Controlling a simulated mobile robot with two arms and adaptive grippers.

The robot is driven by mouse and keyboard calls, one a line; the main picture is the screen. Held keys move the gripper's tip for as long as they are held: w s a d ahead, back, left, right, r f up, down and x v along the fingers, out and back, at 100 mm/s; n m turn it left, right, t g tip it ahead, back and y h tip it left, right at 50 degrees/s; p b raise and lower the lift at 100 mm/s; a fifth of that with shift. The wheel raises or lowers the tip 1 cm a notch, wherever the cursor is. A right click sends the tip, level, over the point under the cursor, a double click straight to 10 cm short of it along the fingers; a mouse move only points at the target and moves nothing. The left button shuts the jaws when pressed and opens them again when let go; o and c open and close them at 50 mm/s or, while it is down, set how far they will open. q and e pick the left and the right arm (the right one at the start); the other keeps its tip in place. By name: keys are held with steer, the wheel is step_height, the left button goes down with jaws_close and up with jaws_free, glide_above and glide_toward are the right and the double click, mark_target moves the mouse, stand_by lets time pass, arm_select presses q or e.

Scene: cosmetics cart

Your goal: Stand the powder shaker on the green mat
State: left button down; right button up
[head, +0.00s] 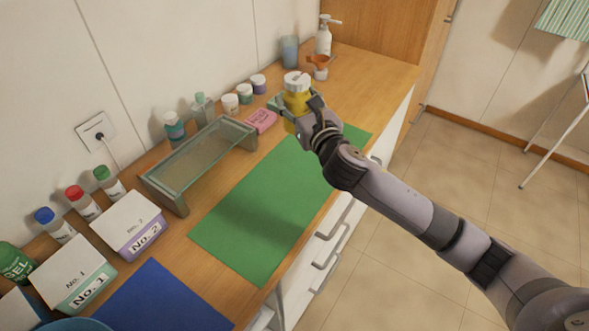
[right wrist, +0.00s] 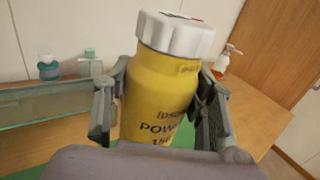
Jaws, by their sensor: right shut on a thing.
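The powder shaker (head: 297,99) is a yellow bottle with a white lid. My right gripper (head: 301,118) is shut on it at the far end of the green mat (head: 264,205). In the right wrist view the yellow shaker (right wrist: 158,95) sits between the two fingers of the gripper (right wrist: 160,105), roughly upright with a slight tilt. The head view does not clearly show whether its base touches anything; the gripper hides its lower part. The green mat lies flat on the counter, its visible part bare. My left gripper is not in view.
A glass shelf (head: 200,155) stands left of the mat, with a pink item (head: 262,121) and several small jars behind. Boxes No. 1 (head: 72,273) and No. 2 (head: 128,224) and a blue mat (head: 163,298) are at the near left. A pump bottle (head: 324,38) stands at the far end.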

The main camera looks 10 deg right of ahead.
step_height(320, 180, down, 19)
steer(key=b, duration=0.4)
steer(key=shift+s, duration=0.1)
steer(key=shift+a, duration=0.1)
steer(key=shift+f+b, duration=0.15)
steer(key=shift+b, duration=0.25)
steer(key=o, duration=1.2)
